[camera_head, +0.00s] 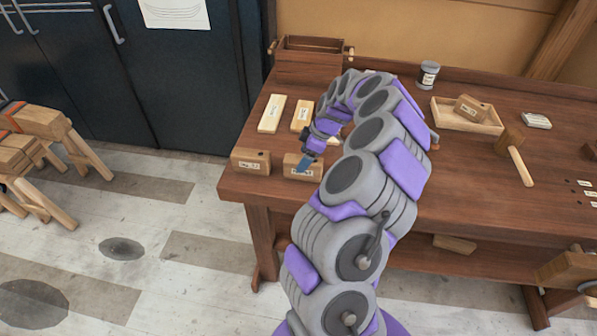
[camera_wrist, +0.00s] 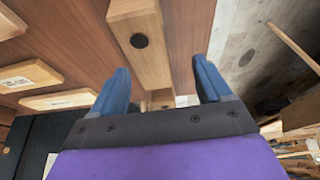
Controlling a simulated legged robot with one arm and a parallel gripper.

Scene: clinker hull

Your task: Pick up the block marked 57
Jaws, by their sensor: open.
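Two brown wooden blocks with white labels sit near the front left edge of the workbench: a left one (camera_head: 250,161) and a right one (camera_head: 296,172). Another labelled block (camera_head: 471,107) lies in the shallow tray. I cannot read any label well enough to tell which is marked 57. My gripper (camera_head: 305,162) is open, with its blue fingers at the right front block and partly hiding it. In the wrist view my gripper (camera_wrist: 160,66) is spread and empty, with a wooden block with a dark round hole (camera_wrist: 135,20) ahead between and beyond the fingertips.
Two pale labelled boards (camera_head: 271,114) (camera_head: 302,116) lie behind the front blocks. The workbench (camera_head: 395,203) also holds the tray (camera_head: 450,115), a can (camera_head: 428,74), a mallet (camera_head: 519,165) and an open wooden box (camera_head: 309,45). Sawhorse-like wooden stands (camera_head: 40,122) stand at far left.

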